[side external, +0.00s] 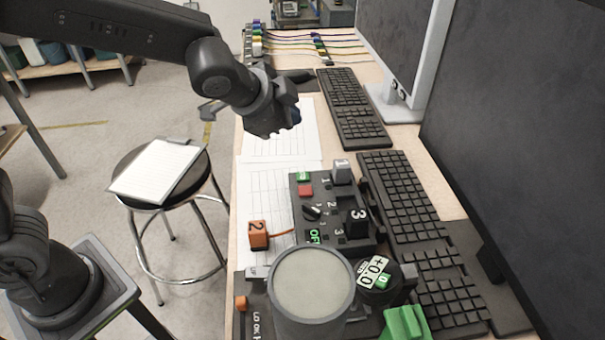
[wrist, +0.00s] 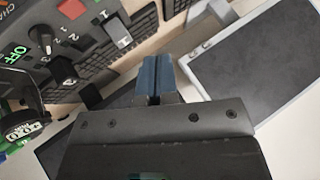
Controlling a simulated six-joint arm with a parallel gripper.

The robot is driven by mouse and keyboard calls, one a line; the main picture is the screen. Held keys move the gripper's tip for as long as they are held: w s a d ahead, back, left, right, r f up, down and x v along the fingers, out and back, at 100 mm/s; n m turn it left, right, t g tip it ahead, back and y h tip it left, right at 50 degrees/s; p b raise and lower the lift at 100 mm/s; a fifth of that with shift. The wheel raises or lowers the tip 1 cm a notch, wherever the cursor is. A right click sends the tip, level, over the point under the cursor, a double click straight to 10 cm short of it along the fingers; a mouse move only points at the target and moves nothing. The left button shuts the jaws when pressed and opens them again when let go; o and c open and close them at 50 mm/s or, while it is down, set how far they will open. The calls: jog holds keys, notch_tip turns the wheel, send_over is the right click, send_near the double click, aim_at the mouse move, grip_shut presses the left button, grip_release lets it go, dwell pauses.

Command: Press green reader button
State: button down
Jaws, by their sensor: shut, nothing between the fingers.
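A black control box (side external: 335,225) lies on the desk in the side external view. Near its far left corner is a small green button (side external: 303,176) with a red button (side external: 305,190) just in front of it. The red button also shows at the top left of the wrist view (wrist: 72,8); the green button is not clear there. My gripper (side external: 294,120) is above the desk, beyond the box and apart from it. Its blue-grey fingers (wrist: 158,76) are shut with nothing between them. I cannot read the green button's label.
A knob (side external: 312,212), numbered blocks, a round grey-topped cylinder (side external: 312,285) and a green block (side external: 405,322) crowd the near end. Keyboards (side external: 400,190) and monitors (side external: 400,40) line the right. Paper sheets (side external: 262,185) lie left of the box.

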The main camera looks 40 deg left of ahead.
aim_at(303, 178)
jog(key=shift+w+d+f+m, duration=0.3)
jog(key=shift+w+d, duration=0.1)
jog(key=shift+d, duration=0.15)
jog(key=shift+w+d+f+m, duration=0.3)
jog(key=shift+w+d, duration=0.1)
jog(key=shift+d, duration=0.15)
jog(key=shift+f, duration=4.35)
jog(key=shift+f, duration=0.15)
jog(key=shift+f, duration=0.25)
jog(key=shift+f, duration=0.4)
jog(key=shift+r, duration=0.8)
